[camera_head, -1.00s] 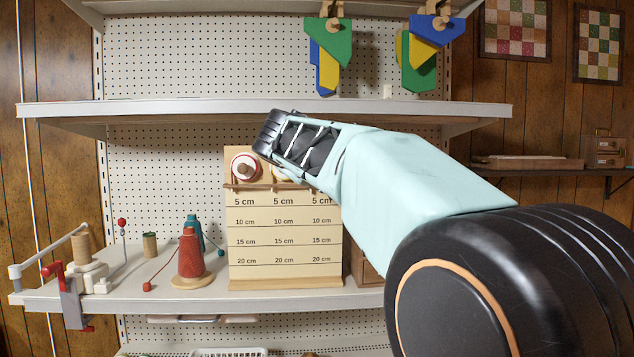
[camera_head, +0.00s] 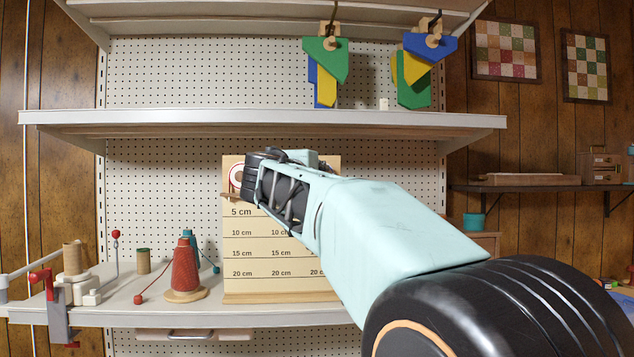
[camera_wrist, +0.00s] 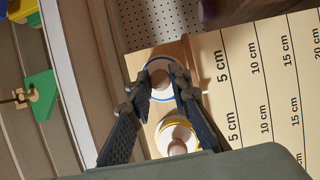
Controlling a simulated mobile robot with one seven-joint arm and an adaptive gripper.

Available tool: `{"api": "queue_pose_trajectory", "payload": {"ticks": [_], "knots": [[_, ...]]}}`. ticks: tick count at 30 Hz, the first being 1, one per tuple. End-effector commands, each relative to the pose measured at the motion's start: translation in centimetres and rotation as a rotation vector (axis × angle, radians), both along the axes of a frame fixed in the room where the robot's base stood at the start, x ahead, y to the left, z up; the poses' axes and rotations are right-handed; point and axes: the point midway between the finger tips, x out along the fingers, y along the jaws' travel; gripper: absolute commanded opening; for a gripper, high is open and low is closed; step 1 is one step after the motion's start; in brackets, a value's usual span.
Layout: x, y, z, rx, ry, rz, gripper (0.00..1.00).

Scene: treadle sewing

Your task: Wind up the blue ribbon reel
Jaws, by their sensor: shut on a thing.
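The blue ribbon reel (camera_wrist: 153,92) is a white disc with a blue rim and a wooden knob (camera_wrist: 158,78), on the right-hand column of the measuring board (camera_head: 270,288). In the wrist view, my gripper (camera_wrist: 161,80) has its two fingers on either side of this knob, closed on it. No blue ribbon is seen hanging below the reel. In the head view, my gripper (camera_head: 262,175) is in front of the board's top and hides the blue reel.
The yellow-rimmed reel (camera_wrist: 177,132) is beside the blue one. The red-rimmed reel (camera_head: 236,175) is partly covered by my gripper. Red thread cone (camera_head: 185,270) and a clamped winder (camera_head: 70,285) stand left on the lower shelf. The upper shelf (camera_head: 250,120) is close above my arm.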

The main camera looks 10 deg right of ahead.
Motion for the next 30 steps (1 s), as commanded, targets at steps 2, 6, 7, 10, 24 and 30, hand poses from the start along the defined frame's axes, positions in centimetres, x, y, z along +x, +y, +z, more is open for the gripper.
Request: {"api": "queue_pose_trajectory", "payload": {"ticks": [2,6,7,10,24,30], "knots": [[0.0,0.03,0.04,-0.009,0.0,0.001,0.0],[0.0,0.02,0.09,-0.013,0.0,0.001,0.0],[0.0,0.02,0.09,-0.013,0.0,0.001,0.0],[0.0,0.01,0.1,-0.013,0.0,0.001,0.0],[-0.01,0.0,0.05,-0.011,0.001,0.0,0.35],[-0.91,0.47,0.08,-0.009,0.0,0.002,0.35]]}}
